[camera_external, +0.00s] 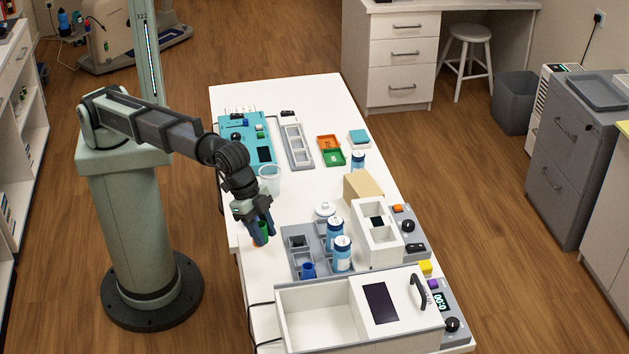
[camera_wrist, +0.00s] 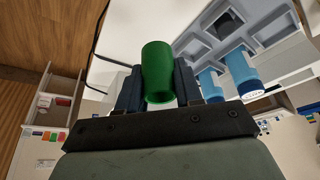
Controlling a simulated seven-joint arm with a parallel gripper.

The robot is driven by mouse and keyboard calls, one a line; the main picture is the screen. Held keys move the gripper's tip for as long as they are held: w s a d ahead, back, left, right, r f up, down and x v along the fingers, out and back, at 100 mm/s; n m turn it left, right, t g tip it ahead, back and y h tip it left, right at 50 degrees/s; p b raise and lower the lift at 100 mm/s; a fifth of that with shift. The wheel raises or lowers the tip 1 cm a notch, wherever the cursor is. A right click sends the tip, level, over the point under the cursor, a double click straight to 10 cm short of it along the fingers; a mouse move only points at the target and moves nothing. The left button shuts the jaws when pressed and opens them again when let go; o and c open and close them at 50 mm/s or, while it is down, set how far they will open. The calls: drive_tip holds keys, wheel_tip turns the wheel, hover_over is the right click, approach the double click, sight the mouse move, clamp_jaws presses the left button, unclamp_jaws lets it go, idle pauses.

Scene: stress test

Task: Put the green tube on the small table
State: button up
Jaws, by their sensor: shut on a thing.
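The green tube (camera_wrist: 158,72) is between the two dark fingers of my gripper (camera_wrist: 158,88) in the wrist view, near the middle. In the external view my gripper (camera_external: 259,228) points down near the left edge of the long white table (camera_external: 315,110), and only a bit of the green tube (camera_external: 264,232) shows between the fingers. My gripper is shut on the tube. The gap between the tube and the tabletop cannot be told. No separate small table can be made out with certainty.
A grey compartment tray (camera_external: 294,262) with blue-and-white bottles (camera_external: 342,254) and a blue cup (camera_external: 308,269) stands right of my gripper. A clear beaker (camera_external: 269,178) stands behind it. A white open-topped box (camera_external: 318,315) is at the front. A white stool (camera_external: 467,48) stands far back.

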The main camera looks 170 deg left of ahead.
drive_tip(key=w+a+r+n+g, duration=0.1)
drive_tip(key=w+a+r+n, duration=0.1)
drive_tip(key=w+a+n, duration=0.15)
drive_tip(key=n+g+y, duration=0.1)
drive_tip(key=n+g, duration=0.1)
drive_tip(key=n, duration=0.4)
approach(288, 266)
drive_tip(key=shift+x, duration=2.9)
drive_tip(key=shift+w+f, duration=0.1)
drive_tip(key=o, duration=1.1)
drive_tip(key=v, duration=1.2)
drive_tip(key=shift+w, duration=0.2)
drive_tip(key=shift+d, duration=0.15)
